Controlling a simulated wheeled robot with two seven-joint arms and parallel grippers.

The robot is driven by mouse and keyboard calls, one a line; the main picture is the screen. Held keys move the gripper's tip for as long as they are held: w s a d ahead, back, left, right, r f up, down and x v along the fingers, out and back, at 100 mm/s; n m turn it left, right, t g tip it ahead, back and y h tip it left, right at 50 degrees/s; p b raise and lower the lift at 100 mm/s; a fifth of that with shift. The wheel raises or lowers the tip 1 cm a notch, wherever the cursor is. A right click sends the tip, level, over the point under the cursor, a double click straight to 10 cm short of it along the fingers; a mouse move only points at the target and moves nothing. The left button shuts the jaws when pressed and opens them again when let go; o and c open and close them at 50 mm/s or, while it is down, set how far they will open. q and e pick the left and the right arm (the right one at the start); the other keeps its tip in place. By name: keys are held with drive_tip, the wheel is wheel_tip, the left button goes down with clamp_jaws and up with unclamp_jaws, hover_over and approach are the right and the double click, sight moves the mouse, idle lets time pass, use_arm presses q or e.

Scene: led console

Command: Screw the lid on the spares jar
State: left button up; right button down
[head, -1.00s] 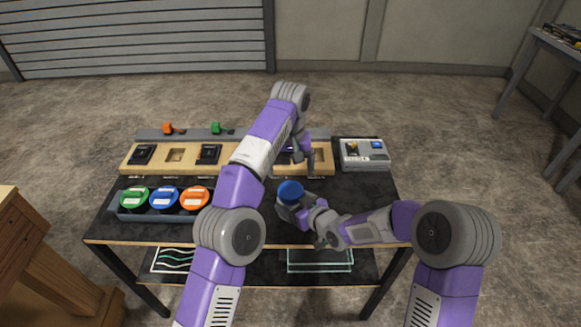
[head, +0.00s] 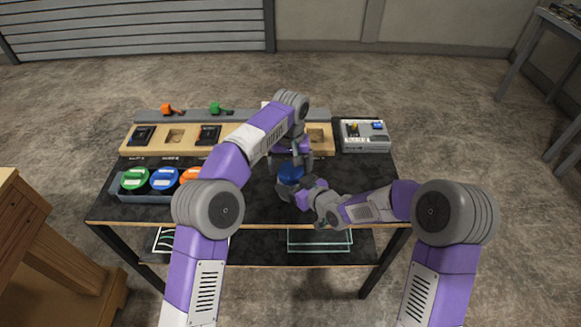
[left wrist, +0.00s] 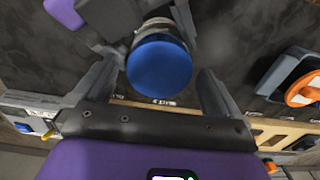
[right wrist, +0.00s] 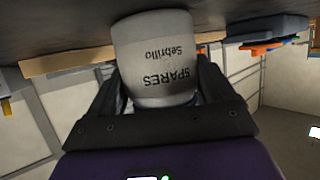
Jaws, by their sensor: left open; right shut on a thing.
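The spares jar (right wrist: 155,45) fills the middle of the right wrist view, its label reading SPARES. My right gripper (right wrist: 158,100) is shut on the jar's body. The blue lid (head: 290,173) sits on top of the jar in the head view. It also shows as a round disc in the left wrist view (left wrist: 160,68); whether it is threaded on I cannot tell. My left gripper (left wrist: 155,90) is open, its fingers on either side of the lid with gaps visible. In the head view my left gripper (head: 300,160) is right beside the lid and partly hides it.
A wooden board (head: 319,138) with black modules runs along the back. A grey box (head: 364,136) stands back right.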

use_arm(q)
drive_tip(key=shift+f, duration=0.3)
use_arm(e)
drive_tip(key=shift+s+d+f, duration=0.1)
drive_tip(key=shift+s+f, duration=0.05)
drive_tip(key=shift+f, duration=0.2)
use_arm(q)
drive_tip(key=shift+c, duration=0.3)
drive_tip(key=c, duration=1)
drive_tip(key=m, duration=0.3)
drive_tip(key=shift+c, duration=0.2)
drive_tip(key=o, duration=1.1)
drive_tip(key=shift+o, duration=0.2)
